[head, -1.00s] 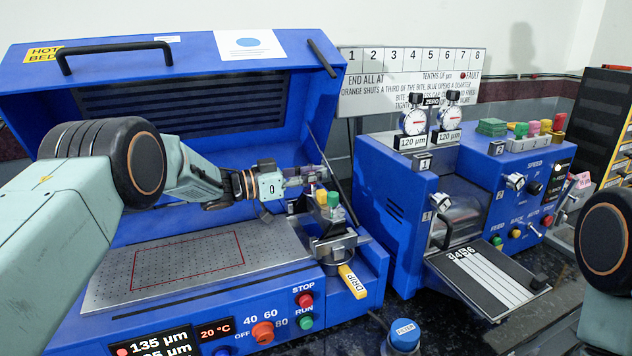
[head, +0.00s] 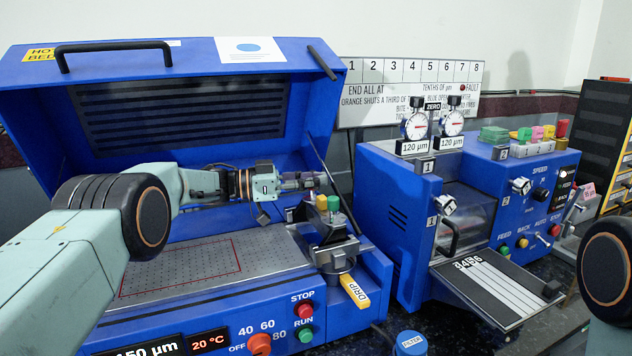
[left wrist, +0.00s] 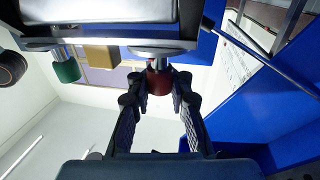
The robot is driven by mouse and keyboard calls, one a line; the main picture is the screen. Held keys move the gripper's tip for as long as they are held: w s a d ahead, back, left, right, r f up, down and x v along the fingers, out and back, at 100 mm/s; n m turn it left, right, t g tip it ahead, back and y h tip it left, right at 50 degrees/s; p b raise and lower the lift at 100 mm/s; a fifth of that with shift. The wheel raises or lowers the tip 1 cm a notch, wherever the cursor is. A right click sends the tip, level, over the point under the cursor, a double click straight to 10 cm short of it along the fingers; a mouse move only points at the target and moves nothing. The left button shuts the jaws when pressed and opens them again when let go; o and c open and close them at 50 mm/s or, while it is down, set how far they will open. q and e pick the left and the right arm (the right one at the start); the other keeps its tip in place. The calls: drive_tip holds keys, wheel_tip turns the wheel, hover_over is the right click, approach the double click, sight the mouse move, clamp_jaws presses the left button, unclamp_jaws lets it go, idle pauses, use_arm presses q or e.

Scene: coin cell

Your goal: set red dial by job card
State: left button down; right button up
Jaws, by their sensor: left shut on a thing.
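A red dial (left wrist: 158,80) shows in the left wrist view, on the underside of a grey metal block (left wrist: 100,38) as pictured, beside tan (left wrist: 100,55) and green (left wrist: 66,68) knobs. My left gripper (head: 312,181) is shut on the red dial, its two fingers on either side. In the head view the gripper is just above the metal holder (head: 338,250) with green and orange knobs; the red dial is not clear there. A white card with a blue dot (head: 250,49) is on the raised lid. A display (head: 145,350), cut by the frame edge, appears to read 150 µm. My right gripper is out of view.
The blue hot bed's lid (head: 180,100) stands open behind my left arm. A dark rod (head: 332,172) rises just right of the gripper. A blue machine (head: 400,200) with gauges stands to the right. A white board (head: 410,90) carries printed lines.

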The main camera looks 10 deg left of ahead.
use_arm(q)
drive_tip(key=shift+f, duration=0.2)
drive_tip(key=c, duration=1.4)
unclamp_jaws()
drive_tip(key=shift+a, duration=0.1)
drive_tip(key=shift+o, duration=1)
drive_tip(key=shift+r, duration=0.1)
drive_tip(key=v, duration=1.1)
drive_tip(key=shift+s+a, duration=0.25)
drive_tip(key=shift+a, duration=0.1)
